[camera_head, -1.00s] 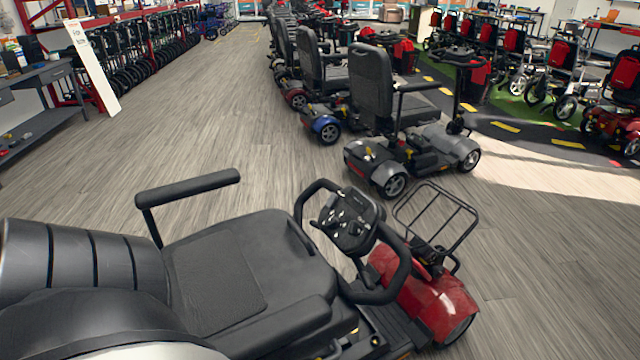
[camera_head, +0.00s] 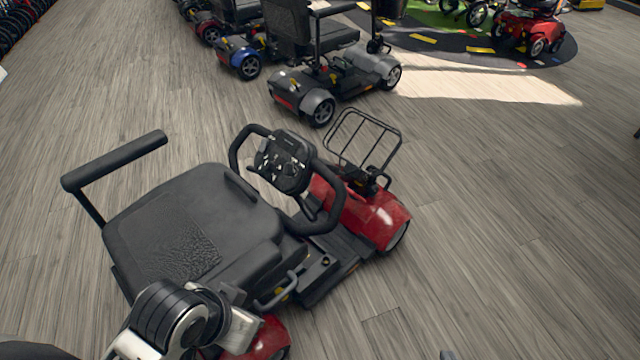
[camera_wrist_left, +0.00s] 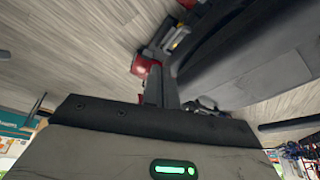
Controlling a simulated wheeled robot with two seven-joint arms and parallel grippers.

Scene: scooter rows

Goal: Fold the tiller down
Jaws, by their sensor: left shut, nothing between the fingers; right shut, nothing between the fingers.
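The red scooter (camera_head: 345,205) stands in front of me with its black seat (camera_head: 185,225) at the left. Its tiller (camera_head: 286,163), a black loop handle around a control console, stands raised between the seat and the front basket. My left arm reaches in over the near side of the seat. Its fingers show in the left wrist view (camera_wrist_left: 161,88), shut and empty, near dark and red parts that seem to be the scooter's.
The armrest (camera_head: 115,160) sticks up at the seat's far left. A wire basket (camera_head: 362,140) sits over the red front. A grey scooter (camera_head: 335,85) and a blue one (camera_head: 240,58) stand behind. The wooden floor (camera_head: 510,220) at the right is clear.

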